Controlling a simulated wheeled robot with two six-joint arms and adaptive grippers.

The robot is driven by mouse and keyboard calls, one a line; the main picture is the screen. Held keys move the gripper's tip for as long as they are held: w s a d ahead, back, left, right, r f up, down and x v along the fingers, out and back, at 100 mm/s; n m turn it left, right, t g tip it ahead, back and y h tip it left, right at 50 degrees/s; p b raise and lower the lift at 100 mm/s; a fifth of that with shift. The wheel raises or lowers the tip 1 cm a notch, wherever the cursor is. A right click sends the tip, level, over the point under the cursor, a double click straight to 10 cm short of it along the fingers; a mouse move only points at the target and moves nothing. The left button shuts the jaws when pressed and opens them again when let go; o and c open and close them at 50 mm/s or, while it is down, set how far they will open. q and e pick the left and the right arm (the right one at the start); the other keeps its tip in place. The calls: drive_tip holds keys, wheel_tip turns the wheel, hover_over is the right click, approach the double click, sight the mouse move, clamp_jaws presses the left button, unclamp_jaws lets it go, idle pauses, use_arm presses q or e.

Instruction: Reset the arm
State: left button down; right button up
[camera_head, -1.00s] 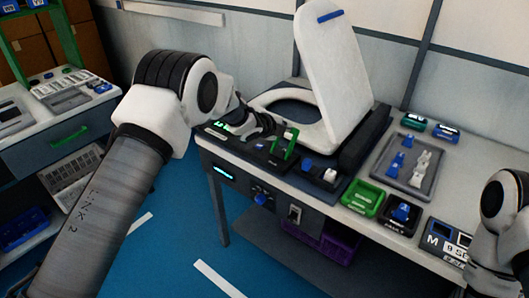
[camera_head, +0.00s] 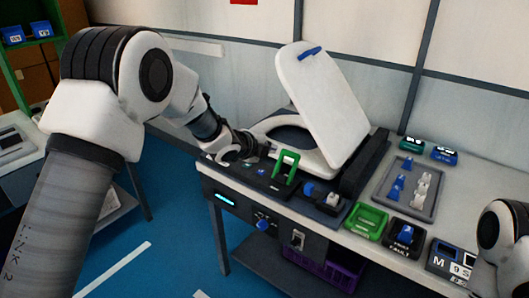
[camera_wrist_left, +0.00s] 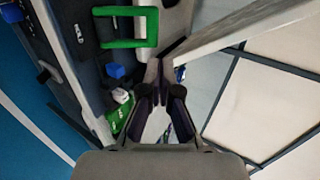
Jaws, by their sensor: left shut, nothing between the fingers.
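My left arm comes in from the left in the head view. Its dark left gripper (camera_head: 246,153) is over the left front of the toilet test bench (camera_head: 222,172), left of the upright green handle (camera_head: 286,167). In the left wrist view, the left gripper's fingers (camera_wrist_left: 160,68) come together at the tips, with nothing held between them. The green handle (camera_wrist_left: 130,42) shows beyond and left of them there. My right arm (camera_head: 500,235) shows at the right edge; its gripper is out of the picture.
The toilet seat (camera_head: 285,138) has its white lid (camera_head: 325,100) raised behind the gripper. A grey tray (camera_head: 408,205) of blue and white parts, a green tray (camera_head: 366,221) and a fault button box (camera_head: 403,233) stand to the right. Blue floor (camera_head: 180,235) is clear in front.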

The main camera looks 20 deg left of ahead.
use_arm(q)
drive_tip(key=s+a+f+n+g+y, duration=0.1)
drive_tip(key=s+f+n+g, duration=0.15)
drive_tip(key=s+f, duration=0.95)
drive_tip(key=s+a+f+n+g, duration=0.15)
drive_tip(key=s+f+g, duration=0.25)
drive_tip(key=s+f, duration=0.9)
drive_tip(key=s+a+f+n+g+y, duration=0.1)
drive_tip(key=s+f+n, duration=0.3)
drive_tip(key=s+n, duration=0.5)
drive_tip(key=s+a+f+n+g+y, duration=0.2)
drive_tip(key=s+f+n, duration=0.3)
drive_tip(key=s+n, duration=0.4)
drive_tip(key=s+a+g, duration=0.1)
drive_tip(key=s, duration=0.4)
drive_tip(key=shift+s+f+n, duration=0.15)
drive_tip(key=shift+s+n, duration=0.15)
drive_tip(key=shift+s, duration=0.1)
drive_tip(key=shift+g, duration=0.25)
